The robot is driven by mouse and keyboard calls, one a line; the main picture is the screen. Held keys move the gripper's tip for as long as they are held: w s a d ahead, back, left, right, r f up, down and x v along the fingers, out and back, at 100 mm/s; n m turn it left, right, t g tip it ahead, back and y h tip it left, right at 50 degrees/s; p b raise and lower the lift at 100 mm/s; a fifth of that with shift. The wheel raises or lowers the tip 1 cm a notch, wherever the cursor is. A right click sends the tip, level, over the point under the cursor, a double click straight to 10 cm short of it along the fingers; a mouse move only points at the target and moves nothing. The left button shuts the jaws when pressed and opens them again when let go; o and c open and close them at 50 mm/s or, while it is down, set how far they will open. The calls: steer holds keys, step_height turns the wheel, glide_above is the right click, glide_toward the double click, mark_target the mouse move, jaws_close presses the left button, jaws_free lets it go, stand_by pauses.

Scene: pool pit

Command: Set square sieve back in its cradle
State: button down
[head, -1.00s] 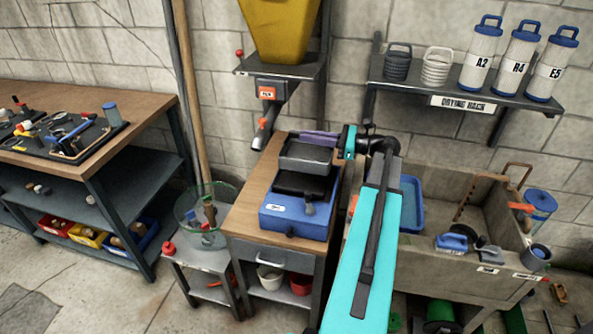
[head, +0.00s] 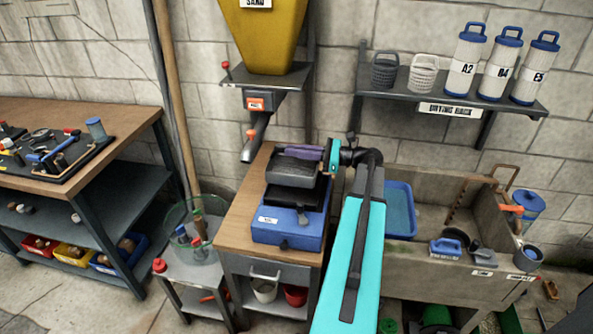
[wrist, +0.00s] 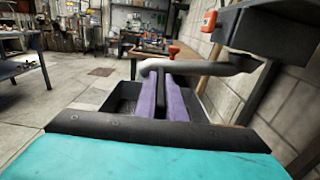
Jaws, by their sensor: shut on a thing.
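The square sieve (head: 290,171) is a dark grey, shallow square box, seen in the head view above the blue shaker (head: 285,232). A black cradle (head: 296,199) sits on top of the shaker, directly below the sieve in the picture. I cannot tell whether sieve and cradle touch. My gripper (head: 311,153) has purple fingers shut at the sieve's back right side. In the wrist view the fingers (wrist: 165,100) close on a dark handle, with part of the sieve (wrist: 122,98) showing to the left. The fingers hide most of the grip.
The shaker stands on a wooden-topped cabinet (head: 238,215). A yellow sand hopper (head: 262,35) with a grey spout (head: 256,138) hangs behind. A glass bowl (head: 190,243) stands left, a concrete sink (head: 430,262) right. The drying rack shelf (head: 400,92) is above right.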

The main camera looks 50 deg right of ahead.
mark_target(296, 170)
steer(key=shift+f, duration=1.7)
steer(key=shift+f+p, duration=0.1)
steer(key=shift+p, duration=0.2)
steer(key=shift+f+p, duration=0.35)
steer(key=shift+f, duration=1.45)
steer(key=c, duration=1.8)
jaws_free()
steer(key=shift+f, duration=0.1)
steer(key=shift+c, duration=0.2)
